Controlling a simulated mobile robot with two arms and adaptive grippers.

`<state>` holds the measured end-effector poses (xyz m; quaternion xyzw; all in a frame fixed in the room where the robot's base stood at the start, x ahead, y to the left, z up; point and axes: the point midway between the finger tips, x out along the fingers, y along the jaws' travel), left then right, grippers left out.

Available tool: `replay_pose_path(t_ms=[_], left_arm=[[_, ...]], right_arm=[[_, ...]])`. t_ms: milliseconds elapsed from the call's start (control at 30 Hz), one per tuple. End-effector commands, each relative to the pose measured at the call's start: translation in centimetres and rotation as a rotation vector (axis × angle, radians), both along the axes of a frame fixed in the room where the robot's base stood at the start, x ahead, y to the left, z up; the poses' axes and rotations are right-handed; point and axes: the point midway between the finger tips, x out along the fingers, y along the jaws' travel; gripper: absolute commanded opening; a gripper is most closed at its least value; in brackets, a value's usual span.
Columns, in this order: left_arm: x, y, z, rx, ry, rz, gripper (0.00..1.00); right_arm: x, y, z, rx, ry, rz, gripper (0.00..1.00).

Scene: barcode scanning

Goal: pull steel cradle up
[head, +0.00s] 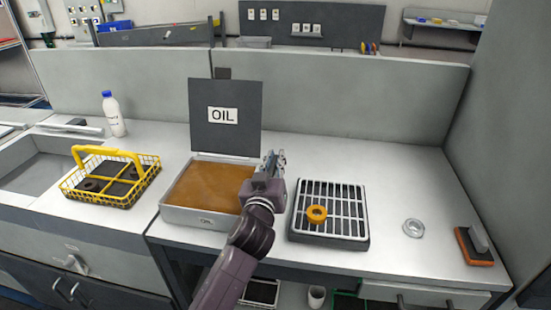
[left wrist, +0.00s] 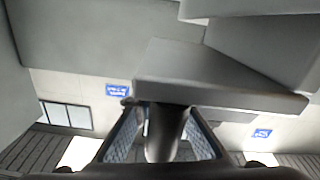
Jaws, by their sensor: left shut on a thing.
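My left gripper (head: 273,162) is over the right edge of the oil tray (head: 190,215), a grey steel box of brown oil with its lid marked OIL upright behind. In the left wrist view the fingers of my left gripper (left wrist: 162,128) are shut around a grey post (left wrist: 165,140), which I take to be the handle of the steel cradle. A wide grey slab (left wrist: 220,82) shows beyond the fingers. In the head view my arm and gripper hide the held part, and no other part of the cradle can be made out. My right gripper is not in view.
A yellow basket (head: 120,190) and a white bottle (head: 114,115) stand at the left. A clear disc (head: 413,228) and an orange-edged block (head: 475,245) lie at the right.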

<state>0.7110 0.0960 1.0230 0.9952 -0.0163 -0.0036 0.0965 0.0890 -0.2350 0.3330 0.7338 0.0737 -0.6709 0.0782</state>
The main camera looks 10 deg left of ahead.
Motion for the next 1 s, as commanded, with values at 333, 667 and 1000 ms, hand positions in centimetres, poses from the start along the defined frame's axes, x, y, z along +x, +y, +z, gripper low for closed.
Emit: replay_pose_path(t_ms=[333,667,1000], left_arm=[[0.0,-0.1,6.3,-0.01,-0.015,-0.003,0.0],[0.0,-0.1,6.9,-0.008,-0.018,-0.004,0.0],[0.0,-0.1,6.6,-0.005,-0.012,-0.003,0.29]], right_arm=[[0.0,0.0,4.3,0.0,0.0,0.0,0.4],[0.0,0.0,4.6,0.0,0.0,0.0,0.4],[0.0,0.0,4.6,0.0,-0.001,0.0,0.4]])
